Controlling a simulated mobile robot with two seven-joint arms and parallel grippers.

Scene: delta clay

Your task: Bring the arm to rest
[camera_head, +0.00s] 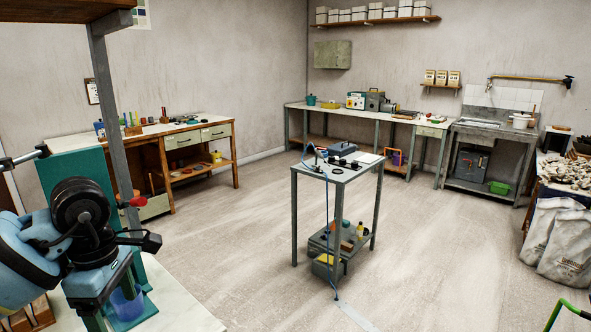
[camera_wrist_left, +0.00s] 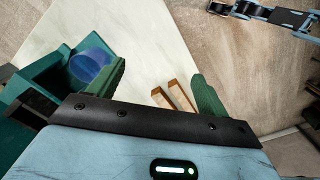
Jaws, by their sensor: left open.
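My left arm, pale blue with black joints, comes in from the left in the head view. Its gripper (camera_wrist_left: 155,88) points down over a pale worktop (camera_head: 175,305) and is open, with its two green fingers wide apart in the left wrist view. Nothing is held between them. A translucent blue object (camera_wrist_left: 90,62) is beside and partly behind one finger. It also shows low in the head view (camera_head: 127,305), partly hidden by the gripper. My right gripper is not in view.
A teal panel (camera_head: 80,166) and a grey upright post (camera_head: 112,110) stand close to my left arm. Light wooden pieces (camera_wrist_left: 175,95) lie beyond the fingers. A small grey table (camera_head: 338,172) stands mid-room, with a blue hose to the floor. Open floor (camera_head: 430,240) surrounds it.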

